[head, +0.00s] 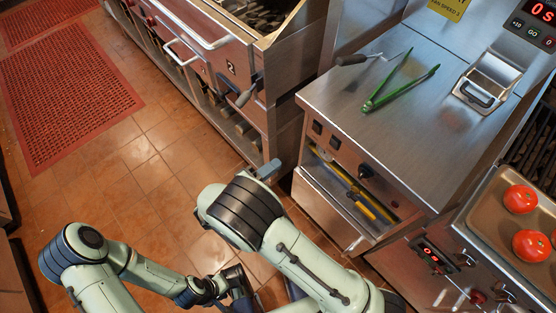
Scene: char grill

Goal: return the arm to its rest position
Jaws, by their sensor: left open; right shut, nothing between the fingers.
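My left arm reaches in from the lower left over the tiled floor. Its dark gripper (238,283) is low in the head view, near my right arm, and is open; its fingertips are hard to make out. My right arm rises from the bottom, with its banded black joint in front of the low cabinet. A small blue-grey tip just beyond that joint looks like my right gripper (268,170). It is shut and empty, and most of it is hidden behind the arm. Neither gripper holds anything.
An open drawer (322,208) with yellow-handled tools is right of my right arm. Green tongs (398,82) and a dark-handled tool (352,59) lie on the steel counter (405,145). Tomatoes (520,199) sit on a tray (482,222).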

